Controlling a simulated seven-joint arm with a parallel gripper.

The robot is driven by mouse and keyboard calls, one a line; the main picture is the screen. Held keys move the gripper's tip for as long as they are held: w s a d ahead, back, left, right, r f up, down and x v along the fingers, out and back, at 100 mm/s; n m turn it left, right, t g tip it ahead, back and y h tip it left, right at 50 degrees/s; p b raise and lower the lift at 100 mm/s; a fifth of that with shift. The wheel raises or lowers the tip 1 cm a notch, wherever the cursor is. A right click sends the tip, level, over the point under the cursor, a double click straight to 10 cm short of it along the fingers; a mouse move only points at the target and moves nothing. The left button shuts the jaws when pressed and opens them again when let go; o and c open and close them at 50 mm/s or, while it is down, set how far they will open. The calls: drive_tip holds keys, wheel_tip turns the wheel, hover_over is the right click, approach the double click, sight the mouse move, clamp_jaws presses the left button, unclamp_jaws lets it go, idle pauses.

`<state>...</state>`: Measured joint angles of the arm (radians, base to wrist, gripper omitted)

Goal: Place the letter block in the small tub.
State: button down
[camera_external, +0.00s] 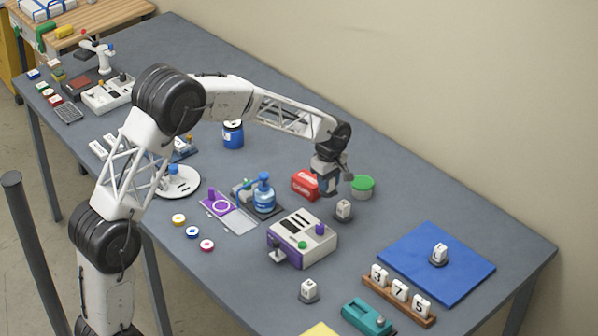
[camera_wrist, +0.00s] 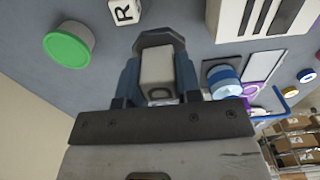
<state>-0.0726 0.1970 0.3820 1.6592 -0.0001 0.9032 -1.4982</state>
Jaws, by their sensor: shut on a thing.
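My gripper (camera_external: 328,190) hangs over the middle of the table, just right of a red box and left of a round green-topped tub (camera_external: 362,186). The tub also shows at upper left in the wrist view (camera_wrist: 69,45), apart from my gripper. In the wrist view my gripper (camera_wrist: 158,85) is shut on a pale block (camera_wrist: 157,66) with a dark angular base at its far end. Its marked face is not readable. In the external view the held block is hard to make out.
The red box (camera_external: 304,184) stands close to my gripper. A white-and-purple machine (camera_external: 301,238) and a blue bottle (camera_external: 263,196) stand nearer the front. A wooden rack (camera_external: 399,296) of numbered blocks and a blue mat (camera_external: 459,273) lie right. The table behind the tub is clear.

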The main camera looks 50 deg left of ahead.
drive_tip(key=shift+w, duration=0.15)
hover_over(363, 182)
drive_tip(key=shift+f, duration=0.7)
idle(0.6)
drive_tip(key=shift+f, duration=1.75)
drive_tip(key=shift+f, duration=0.15)
drive_tip(key=c, duration=0.8)
unclamp_jaws()
